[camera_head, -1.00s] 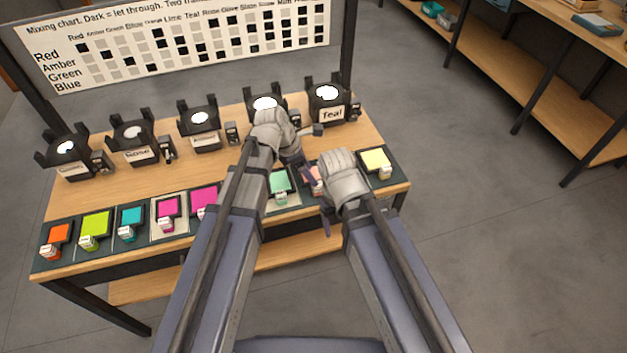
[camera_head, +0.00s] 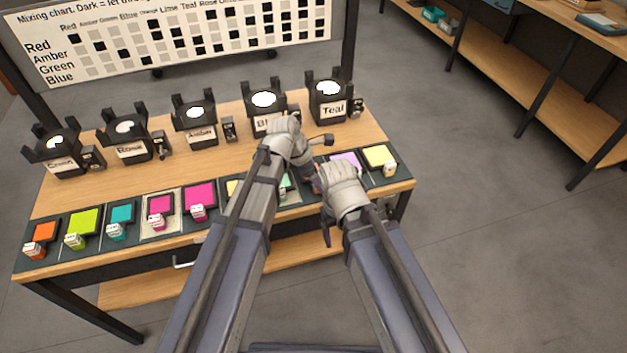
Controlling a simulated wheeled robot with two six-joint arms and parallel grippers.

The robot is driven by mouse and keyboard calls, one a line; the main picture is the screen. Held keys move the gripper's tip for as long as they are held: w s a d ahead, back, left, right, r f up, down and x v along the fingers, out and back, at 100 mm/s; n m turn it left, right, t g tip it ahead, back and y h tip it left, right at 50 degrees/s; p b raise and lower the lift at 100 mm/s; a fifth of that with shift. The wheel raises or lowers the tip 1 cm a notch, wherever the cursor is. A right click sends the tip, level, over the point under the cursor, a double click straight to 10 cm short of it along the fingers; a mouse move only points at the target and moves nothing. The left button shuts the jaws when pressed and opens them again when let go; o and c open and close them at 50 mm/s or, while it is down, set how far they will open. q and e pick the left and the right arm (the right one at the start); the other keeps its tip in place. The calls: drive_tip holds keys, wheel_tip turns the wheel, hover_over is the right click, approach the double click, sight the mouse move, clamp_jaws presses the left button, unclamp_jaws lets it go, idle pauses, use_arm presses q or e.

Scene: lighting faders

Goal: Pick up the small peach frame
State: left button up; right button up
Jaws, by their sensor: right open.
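A small peach patch (camera_head: 317,187), which I take to be the peach frame, shows in the front row on the table between my two grippers. Most of it is hidden by them. My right gripper (camera_head: 325,212) is open, just to the right of and in front of the peach patch. One finger points down by the table's front edge; the other is hard to make out. I cannot see anything held in it. My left gripper (camera_head: 316,152) is above and behind the peach patch; its jaws are too unclear to judge.
A green frame (camera_head: 284,185) lies left of the peach patch; a lavender one (camera_head: 346,160) and a yellow one (camera_head: 379,156) lie to the right. Several black lamps, including Teal (camera_head: 328,104), stand behind. A mixing chart (camera_head: 180,35) rises at the back.

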use_arm(q)
drive_tip(key=shift+r, duration=0.1)
clamp_jaws()
idle(0.3)
